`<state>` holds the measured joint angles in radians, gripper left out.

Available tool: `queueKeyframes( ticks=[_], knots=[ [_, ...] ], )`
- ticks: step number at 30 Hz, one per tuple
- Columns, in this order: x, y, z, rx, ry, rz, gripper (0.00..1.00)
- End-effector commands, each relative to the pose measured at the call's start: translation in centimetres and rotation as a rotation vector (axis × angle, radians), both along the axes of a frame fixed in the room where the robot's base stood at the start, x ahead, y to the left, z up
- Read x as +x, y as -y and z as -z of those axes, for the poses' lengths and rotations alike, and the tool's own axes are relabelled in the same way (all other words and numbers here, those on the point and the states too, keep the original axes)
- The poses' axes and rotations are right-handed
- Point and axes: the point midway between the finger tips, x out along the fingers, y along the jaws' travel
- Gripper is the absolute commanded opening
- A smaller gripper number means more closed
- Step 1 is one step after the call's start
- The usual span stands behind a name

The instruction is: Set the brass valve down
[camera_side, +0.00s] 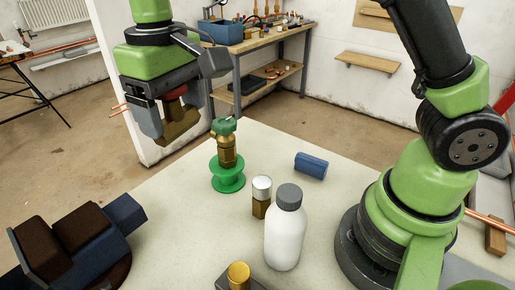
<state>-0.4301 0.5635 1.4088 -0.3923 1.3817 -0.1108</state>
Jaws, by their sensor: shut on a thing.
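My gripper (171,124) is at the upper left, raised above the near table (335,205). Its grey jaws are shut on a brown-brass piece with a red part on top, which looks like a brass valve (182,124). The jaws partly hide it, and it hangs clear of the surface. A second brass fitting (226,152) with a green top stands upright on a green spool-like stand (228,174) on the table, to the right of and below my gripper.
A blue cylinder (311,165), a small silver-capped amber bottle (261,198) and a white bottle (285,232) are on the table. A brass cylinder (239,275) is at the front. A workbench (262,42) stands behind.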

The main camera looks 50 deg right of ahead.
Motion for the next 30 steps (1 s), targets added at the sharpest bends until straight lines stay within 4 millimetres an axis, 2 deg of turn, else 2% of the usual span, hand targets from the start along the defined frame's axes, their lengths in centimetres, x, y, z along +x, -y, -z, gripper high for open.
queueKeyframes(
  ticks=[5, 9, 12, 18, 24, 30],
  knots=[
    [2.9, 5.7, 0.0, -0.001, 0.002, 0.047, 0.41],
    [4.8, 11.9, 0.0, -0.001, 0.001, 0.085, 0.41],
    [5.4, 16.1, 0.0, 0.0, 0.002, 0.107, 0.41],
    [5.3, 22.1, 0.0, -0.001, 0.002, 0.134, 0.41],
    [4.8, 26.2, 0.1, 0.0, 0.002, 0.156, 0.41],
    [4.7, 25.8, 3.5, 0.002, -0.004, 0.149, 0.41]
  ],
)
